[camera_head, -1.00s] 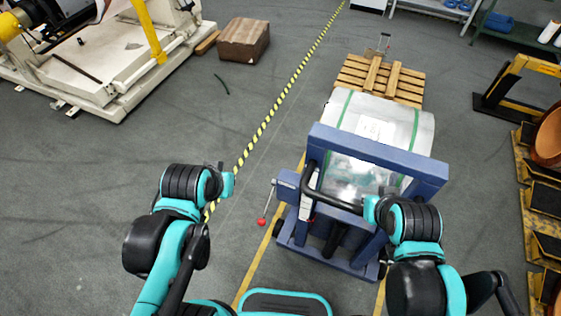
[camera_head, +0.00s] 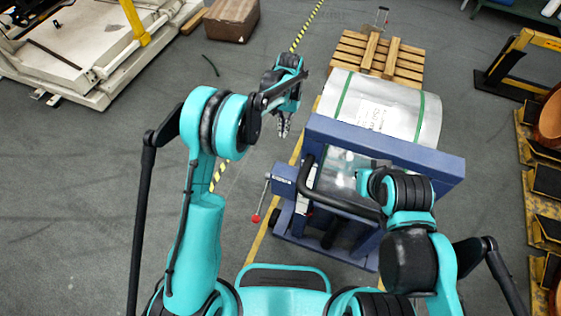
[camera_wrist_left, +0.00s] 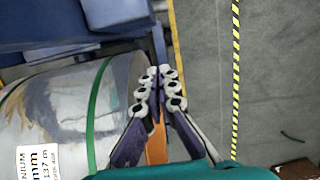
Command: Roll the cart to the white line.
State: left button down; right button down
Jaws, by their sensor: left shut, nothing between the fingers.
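The cart is a blue frame (camera_head: 385,147) with a black handle bar (camera_head: 338,200), carrying a silver coil (camera_head: 385,105) with green straps. A lever with a red knob (camera_head: 256,218) sticks out at its left. My left gripper (camera_head: 283,128) is shut and empty, left of the coil and apart from the handle. I see no white line.
A wooden pallet (camera_head: 375,55) lies just beyond the cart. Yellow floor lines (camera_head: 250,250) run beside the cart, and a yellow-black striped line (camera_head: 306,28) runs to the left. Racks (camera_head: 543,185) stand at the right.

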aim_at(280, 164)
pick_arm(q)
jog(key=shift+s+a+f+b, duration=0.15)
jog(key=shift+s+f+b, duration=0.6)
jog(key=shift+f, duration=1.45)
jog(key=shift+s+a+f+b, duration=0.1)
jog(key=shift+s+f+b, duration=0.3)
jog(key=shift+s+f, duration=1.3)
jog(key=shift+s+a+f+b, duration=0.15)
jog(key=shift+s+f+b, duration=0.35)
jog(key=shift+f, duration=2.2)
jog(key=shift+w, duration=0.1)
